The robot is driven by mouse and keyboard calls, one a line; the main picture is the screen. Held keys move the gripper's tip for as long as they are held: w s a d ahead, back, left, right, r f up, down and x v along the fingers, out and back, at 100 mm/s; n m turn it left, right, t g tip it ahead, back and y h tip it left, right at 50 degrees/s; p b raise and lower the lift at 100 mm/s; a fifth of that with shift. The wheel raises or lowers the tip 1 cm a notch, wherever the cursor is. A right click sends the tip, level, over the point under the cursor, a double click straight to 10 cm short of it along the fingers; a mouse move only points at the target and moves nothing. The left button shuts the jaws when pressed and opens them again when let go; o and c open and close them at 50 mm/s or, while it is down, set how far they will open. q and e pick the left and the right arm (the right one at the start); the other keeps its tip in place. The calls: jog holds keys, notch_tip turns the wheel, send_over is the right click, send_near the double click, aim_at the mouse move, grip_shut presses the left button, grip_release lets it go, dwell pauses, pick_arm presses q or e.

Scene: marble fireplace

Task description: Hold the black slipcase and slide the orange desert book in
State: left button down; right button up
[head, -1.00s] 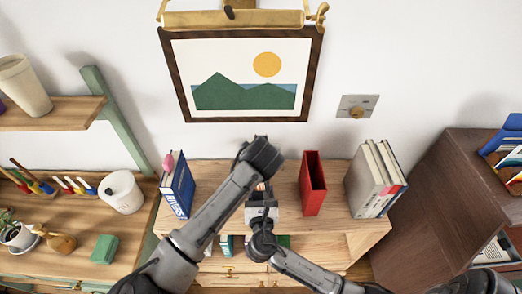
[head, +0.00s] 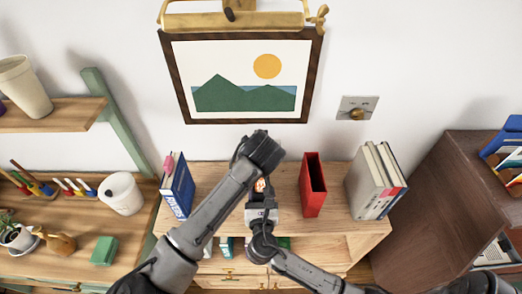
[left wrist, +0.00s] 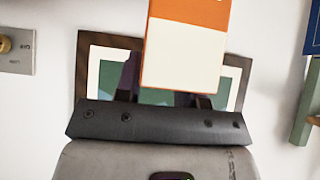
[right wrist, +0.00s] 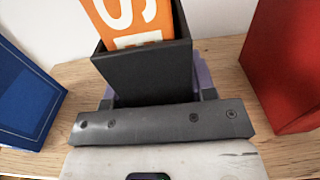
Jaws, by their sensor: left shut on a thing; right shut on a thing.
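The black slipcase (right wrist: 148,75) stands in my right gripper (right wrist: 155,88), which is shut on it, with a finger showing at each side. The orange book (right wrist: 122,18), with white letters, sticks up out of its open top; the lower end appears to be inside. In the left wrist view the orange and cream book (left wrist: 185,55) is in my left gripper (left wrist: 163,88), shut on it. In the head view only a small orange patch (head: 260,185) shows between the arms. The slipcase is mostly hidden there, and how deep the book sits is hidden.
A red slipcase-like box (head: 312,188) stands just right of my grippers on the wooden shelf top (head: 335,225). A blue book (head: 178,188) stands to the left, and grey books (head: 372,182) farther right. A framed picture (head: 243,80) hangs on the wall behind.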

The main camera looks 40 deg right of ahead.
pick_arm(q)
notch_tip(320, 180, up, 10)
dwell(2.5)
jog(key=shift+r, duration=0.15)
notch_tip(320, 180, down, 8)
jog(key=shift+r, duration=0.25)
dwell(4.3)
